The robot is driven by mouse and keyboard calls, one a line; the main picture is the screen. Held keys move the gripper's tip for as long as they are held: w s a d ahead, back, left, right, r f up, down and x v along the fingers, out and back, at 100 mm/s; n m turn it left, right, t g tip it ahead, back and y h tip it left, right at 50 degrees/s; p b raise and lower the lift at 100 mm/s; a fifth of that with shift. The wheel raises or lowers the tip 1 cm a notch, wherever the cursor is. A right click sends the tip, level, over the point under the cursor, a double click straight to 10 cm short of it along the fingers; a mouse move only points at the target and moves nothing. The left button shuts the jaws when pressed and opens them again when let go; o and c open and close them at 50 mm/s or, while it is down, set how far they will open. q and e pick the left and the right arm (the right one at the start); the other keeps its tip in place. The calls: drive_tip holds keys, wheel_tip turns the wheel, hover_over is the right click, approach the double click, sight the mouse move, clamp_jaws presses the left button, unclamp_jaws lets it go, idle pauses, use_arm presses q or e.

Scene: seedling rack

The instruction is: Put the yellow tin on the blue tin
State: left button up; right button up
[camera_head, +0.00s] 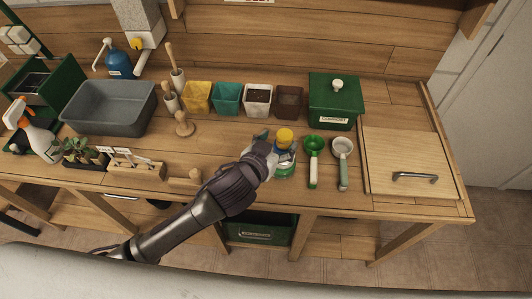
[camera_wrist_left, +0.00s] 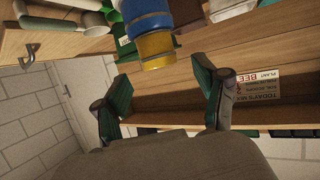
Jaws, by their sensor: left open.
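The yellow tin (camera_head: 285,135) is at the top of a stack on the bench, right by my left gripper (camera_head: 267,143). The blue tin (camera_head: 286,154) is directly under it, and the two appear to touch. In the left wrist view, which is upside down, the yellow tin (camera_wrist_left: 157,47) meets the blue tin (camera_wrist_left: 148,17). My left gripper's fingers (camera_wrist_left: 162,85) are spread, with nothing between the tips; the yellow tin is just beyond them. Something green (camera_head: 285,171) shows at the foot of the stack. My right gripper is not in view.
A green scoop (camera_head: 314,146) and a pale scoop (camera_head: 343,149) lie just right of the stack. A green lidded box (camera_head: 334,98) and several pots (camera_head: 257,94) stand behind. A wooden board (camera_head: 408,155) with a handle is at the right.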

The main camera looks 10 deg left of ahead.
use_arm(q)
drive_tip(key=b+v, duration=0.1)
drive_tip(key=v, duration=0.8)
drive_tip(key=shift+s, duration=0.15)
drive_tip(key=shift+a, duration=0.1)
drive_tip(key=s+a+f+n+g+y, duration=0.2)
drive_tip(key=s+a+f+g+y, duration=0.3)
drive_tip(key=s+a+f+g, duration=0.7)
drive_tip(key=s+a+f+t+b, duration=0.1)
drive_tip(key=s+a+f, duration=0.15)
drive_tip(key=f, duration=1.25)
drive_tip(key=s+a+f+t+b, duration=0.1)
drive_tip(key=s+f, duration=0.2)
drive_tip(key=f, duration=1.2)
drive_tip(key=s+a+f+g, duration=0.1)
drive_tip(key=s+a+f, duration=0.1)
drive_tip(key=s+f, duration=1.3)
drive_tip(key=shift+s+a+f+b, duration=0.3)
drive_tip(key=shift+a+f+b, duration=0.1)
drive_tip(key=shift+f, duration=0.25)
